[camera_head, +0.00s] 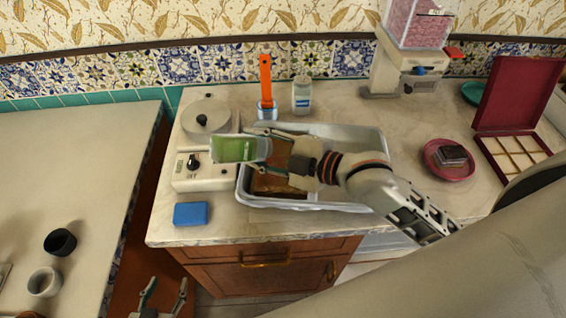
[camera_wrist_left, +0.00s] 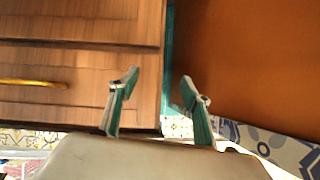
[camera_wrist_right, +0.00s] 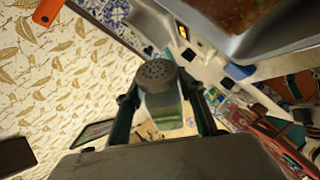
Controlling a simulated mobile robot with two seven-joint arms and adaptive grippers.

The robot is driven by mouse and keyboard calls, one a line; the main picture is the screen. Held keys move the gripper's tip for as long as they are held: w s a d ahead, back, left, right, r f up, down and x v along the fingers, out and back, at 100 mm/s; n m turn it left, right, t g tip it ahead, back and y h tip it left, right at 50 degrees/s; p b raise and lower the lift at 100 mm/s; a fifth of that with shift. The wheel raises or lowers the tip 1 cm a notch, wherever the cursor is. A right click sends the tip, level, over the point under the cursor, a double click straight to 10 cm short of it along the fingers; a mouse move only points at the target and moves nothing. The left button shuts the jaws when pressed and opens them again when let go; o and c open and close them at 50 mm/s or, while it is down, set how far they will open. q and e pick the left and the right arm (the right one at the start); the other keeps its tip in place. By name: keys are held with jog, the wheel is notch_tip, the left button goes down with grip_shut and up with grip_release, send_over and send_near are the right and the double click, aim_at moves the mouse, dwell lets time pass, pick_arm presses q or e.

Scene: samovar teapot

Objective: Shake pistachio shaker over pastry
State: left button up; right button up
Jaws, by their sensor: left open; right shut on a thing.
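The pistachio shaker (camera_head: 236,149), a green-labelled jar, is held on its side by my right gripper (camera_head: 268,152) above the left part of the tray. Its grey perforated cap (camera_wrist_right: 157,72) faces the camera between the fingers in the right wrist view. The pastry (camera_head: 272,182) is a brown slab in the metal tray (camera_head: 361,142); the gripper and arm hide part of it. In the right wrist view the pastry (camera_wrist_right: 240,15) shows at the top. My left gripper (camera_head: 164,288) is open and empty, low in front of the counter; its spread fingers show in the left wrist view (camera_wrist_left: 160,95).
A white appliance (camera_head: 206,176) stands left of the tray, with a blue sponge (camera_head: 190,214) in front. A cup with an orange-handled tool (camera_head: 266,80) and a white jar (camera_head: 302,95) stand behind. A red plate (camera_head: 462,172) and open box (camera_head: 515,110) are right.

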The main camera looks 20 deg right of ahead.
notch_tip(320, 180, down, 2)
jog(key=shift+f+b, duration=0.15)
jog(key=shift+b, duration=0.4)
jog(key=shift+w+d, duration=0.25)
jog(key=shift+w, duration=0.25)
jog(key=shift+w+d+p, duration=0.1)
jog(key=shift+w+d, duration=0.5)
jog(key=shift+w, duration=0.75)
jog(key=shift+w+d+p, duration=0.15)
jog(key=shift+w+d, duration=0.45)
jog(key=shift+w, duration=0.7)
jog(key=shift+w+d+p, duration=0.1)
jog(key=shift+w+d, duration=0.5)
jog(key=shift+w, duration=0.75)
